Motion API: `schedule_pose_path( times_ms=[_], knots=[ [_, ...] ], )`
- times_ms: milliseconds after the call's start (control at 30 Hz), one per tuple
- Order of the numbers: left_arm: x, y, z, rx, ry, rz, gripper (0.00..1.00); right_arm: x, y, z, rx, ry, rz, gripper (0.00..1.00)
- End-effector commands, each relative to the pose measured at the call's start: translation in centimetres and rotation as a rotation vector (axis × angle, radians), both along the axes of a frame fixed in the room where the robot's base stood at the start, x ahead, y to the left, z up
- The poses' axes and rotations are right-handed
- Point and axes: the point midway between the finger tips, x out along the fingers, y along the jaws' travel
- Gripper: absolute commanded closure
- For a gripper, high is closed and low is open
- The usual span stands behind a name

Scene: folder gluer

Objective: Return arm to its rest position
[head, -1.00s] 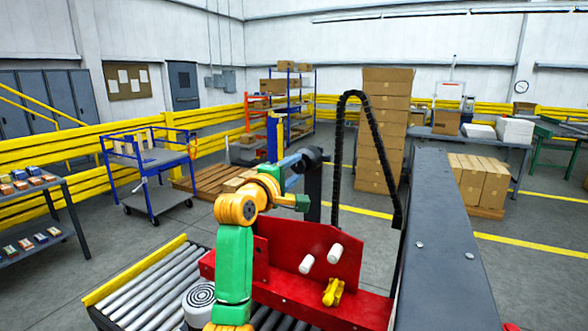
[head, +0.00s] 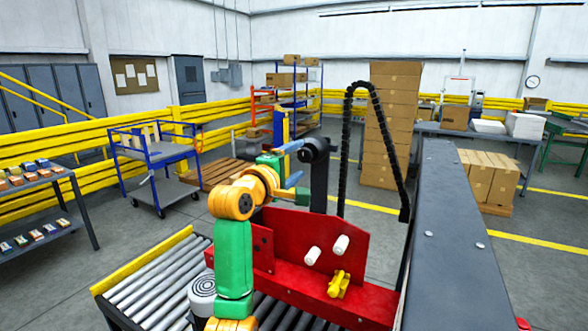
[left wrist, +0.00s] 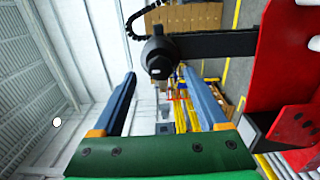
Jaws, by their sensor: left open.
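My left arm, green, orange and yellow, rises from the bottom of the head view. Its gripper (head: 302,160) points right, with two blue fingers spread apart. It is near a black round knob (head: 316,149) on a dark post, above the red machine plate (head: 335,250). In the left wrist view the open gripper (left wrist: 159,74) has nothing held between its fingers. The black knob (left wrist: 158,57) shows beyond the fingertips; I cannot tell whether they touch. The red plate (left wrist: 285,70) is at the right there. My right gripper is not in view.
A roller conveyor (head: 150,280) with a yellow side rail lies at lower left. A black cable chain (head: 346,130) arches behind the plate. A long grey beam (head: 450,240) stands at right. White rollers and a yellow clamp (head: 339,284) project from the plate.

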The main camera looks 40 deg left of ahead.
Motion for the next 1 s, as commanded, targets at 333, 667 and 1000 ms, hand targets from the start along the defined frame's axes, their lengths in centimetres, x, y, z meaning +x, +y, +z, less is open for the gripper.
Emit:
schedule_pose_path(
  times_ms=[333, 667, 1000],
  knots=[
    [-4.3, -1.3, -0.2, -0.001, 0.000, 0.001, 0.24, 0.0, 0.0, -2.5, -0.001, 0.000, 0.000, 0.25],
    [-4.3, -1.3, -0.1, 0.000, 0.001, 0.000, 0.24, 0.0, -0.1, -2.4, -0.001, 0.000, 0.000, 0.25],
    [-2.2, -9.6, -19.7, 0.557, 0.609, -0.225, 0.24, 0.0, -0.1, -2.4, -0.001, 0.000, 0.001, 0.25]
  ],
)
